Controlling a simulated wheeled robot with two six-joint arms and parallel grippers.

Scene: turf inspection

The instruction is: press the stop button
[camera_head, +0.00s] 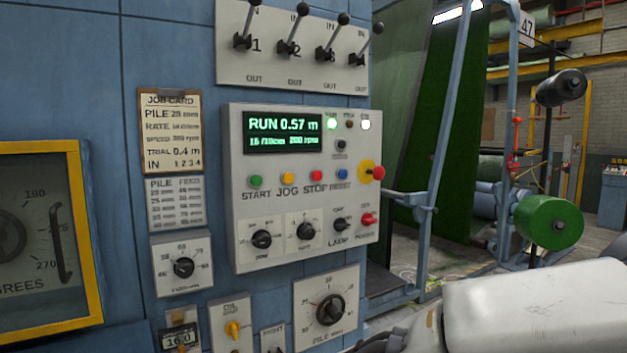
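The stop button (316,174) is a small red button above the printed word STOP, in the button row of a pale control panel (285,268). The panel's green display (285,132) reads RUN 0.57 m. A white arm link of mine comes in from the right at the lower right, apart from the button in the picture. The fingers of my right gripper do not show. My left gripper is not in view.
The row also has a green START button (256,181), a yellow button (287,178), a blue button (343,173) and a red mushroom knob (379,172) on yellow. Levers (289,46) stick out above. Knobs sit below. Nothing covers the button row.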

